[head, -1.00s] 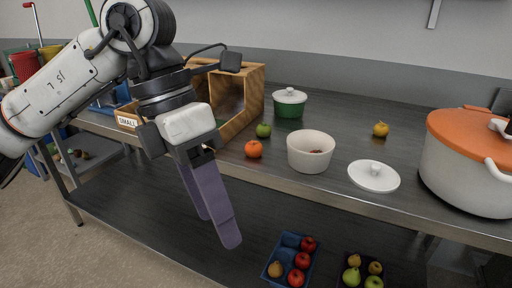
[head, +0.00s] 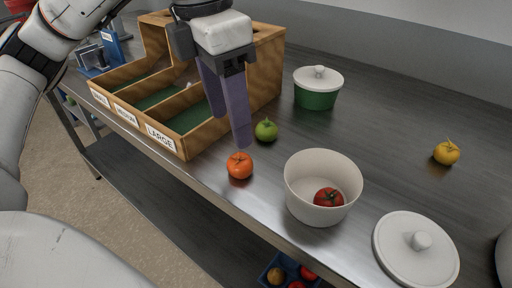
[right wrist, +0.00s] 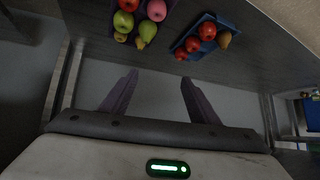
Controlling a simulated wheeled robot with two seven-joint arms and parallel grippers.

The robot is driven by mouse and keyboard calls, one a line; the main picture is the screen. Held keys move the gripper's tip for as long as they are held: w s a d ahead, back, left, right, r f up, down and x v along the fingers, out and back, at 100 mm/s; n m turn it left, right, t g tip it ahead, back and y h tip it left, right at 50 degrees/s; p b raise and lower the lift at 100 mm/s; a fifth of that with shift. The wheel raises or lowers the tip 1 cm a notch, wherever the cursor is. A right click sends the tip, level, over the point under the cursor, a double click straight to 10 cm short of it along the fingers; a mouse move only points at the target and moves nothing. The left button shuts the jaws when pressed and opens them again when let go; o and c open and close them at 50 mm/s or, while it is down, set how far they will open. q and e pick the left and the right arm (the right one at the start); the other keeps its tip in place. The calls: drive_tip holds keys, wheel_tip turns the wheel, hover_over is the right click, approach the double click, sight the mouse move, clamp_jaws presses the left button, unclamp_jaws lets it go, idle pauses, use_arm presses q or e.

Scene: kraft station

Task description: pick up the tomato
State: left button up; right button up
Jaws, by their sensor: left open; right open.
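A red tomato (head: 328,197) lies inside the white bowl (head: 304,208) on the counter. An orange-red tomato-like fruit (head: 240,165) sits near the counter's front edge, left of the bowl. A green one (head: 266,130) sits behind it, and a yellow one (head: 446,152) is far right. My left gripper (head: 233,130) is open and empty, fingers pointing down, close to the orange-red and green ones. Whether it touches either I cannot tell. My right gripper (right wrist: 159,77) is open and empty in the right wrist view, facing the lower shelf.
A wooden sorter (head: 262,72) with labelled compartments stands left. A green lidded pot (head: 317,98) is behind, a white lid (head: 389,244) right of the bowl. Below, a blue tray (right wrist: 180,40) holds fruit. The counter's middle back is clear.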

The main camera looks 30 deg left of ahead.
sight(238, 159)
use_arm(q)
wheel_tip(238, 159, down, 4)
drive_tip(key=shift+s+d+r, duration=0.1)
drive_tip(key=shift+s+r, duration=0.05)
drive_tip(key=shift+r, duration=0.05)
drive_tip(key=shift+w+d+f+b, duration=0.1)
drive_tip(key=shift+w+f+b, duration=0.05)
drive_tip(key=shift+f, duration=0.75)
drive_tip(key=shift+w+d+f+b, duration=0.1)
drive_tip(key=shift+w+d+f, duration=0.05)
drive_tip(key=shift+f, duration=0.75)
drive_tip(key=shift+w+d+f+b, duration=0.1)
drive_tip(key=shift+w+f+b, duration=0.05)
drive_tip(key=shift+f, duration=0.75)
drive_tip(key=c, duration=1.1)
